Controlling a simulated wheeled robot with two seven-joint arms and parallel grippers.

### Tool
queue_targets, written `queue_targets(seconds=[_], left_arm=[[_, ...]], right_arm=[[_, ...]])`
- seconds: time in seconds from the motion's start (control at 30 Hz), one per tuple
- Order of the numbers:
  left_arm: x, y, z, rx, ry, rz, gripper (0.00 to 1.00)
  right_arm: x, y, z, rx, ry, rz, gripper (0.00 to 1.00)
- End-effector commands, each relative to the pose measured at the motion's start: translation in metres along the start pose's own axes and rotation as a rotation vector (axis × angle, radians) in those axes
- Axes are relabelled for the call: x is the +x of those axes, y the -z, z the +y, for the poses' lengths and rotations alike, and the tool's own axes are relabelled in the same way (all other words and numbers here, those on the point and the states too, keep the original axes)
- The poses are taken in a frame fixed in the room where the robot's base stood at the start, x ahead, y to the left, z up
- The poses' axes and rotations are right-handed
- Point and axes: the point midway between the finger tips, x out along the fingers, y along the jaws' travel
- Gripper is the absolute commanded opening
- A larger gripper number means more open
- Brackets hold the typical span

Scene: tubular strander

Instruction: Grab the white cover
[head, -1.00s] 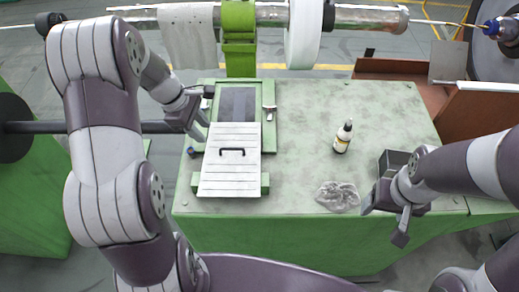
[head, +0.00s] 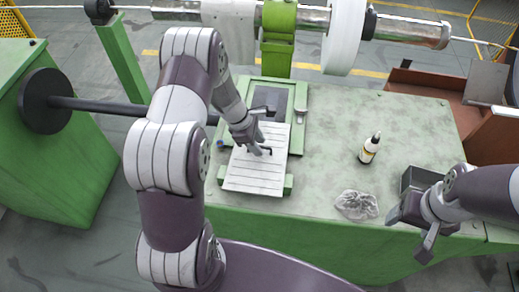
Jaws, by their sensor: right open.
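The white cover (head: 252,177) is a slatted flat panel with a dark handle (head: 268,151). It lies over the near part of a green frame (head: 302,121) on the green table. My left gripper (head: 259,150) is over the upper part of the cover, right at the handle. Its fingers are small and partly overlap the handle, so I cannot tell whether they are open or touch it. My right gripper (head: 410,230) is open and empty near the table's front right, beside a dark open box (head: 420,178).
On the green table (head: 335,115) stand a small bottle with a dark tip (head: 370,148) and a crumpled grey cloth (head: 357,205). A metal shaft (head: 410,30) with a white disc (head: 343,40) runs behind the table. The table's middle is clear.

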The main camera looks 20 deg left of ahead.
Motion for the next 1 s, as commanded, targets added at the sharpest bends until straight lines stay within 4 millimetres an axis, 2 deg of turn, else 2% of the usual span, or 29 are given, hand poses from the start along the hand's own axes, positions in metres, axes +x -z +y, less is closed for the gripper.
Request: queue_targets(seconds=[0.1, 0.27, 0.4, 1.0], left_arm=[[0.0082, 0.0004, -0.0006, -0.001, 0.001, 0.0, 0.38], [0.0086, 0.0006, -0.0003, 0.0, 0.0, 0.0, 0.38], [0.0084, 0.0006, -0.0004, 0.0, 0.0, 0.0, 0.0], [0.0078, 0.0003, 0.0, 0.0, -0.001, 0.0, 0.0]], right_arm=[[-0.0015, 0.0, 0.0, 0.0, 0.0, -0.001, 0.73], [-0.0007, -0.0002, 0.0, 0.0, 0.0, -0.001, 0.73], [-0.0007, -0.0001, 0.0, 0.0, 0.0, -0.001, 0.73], [-0.0008, -0.0001, 0.0, 0.0, 0.0, -0.001, 0.73]])
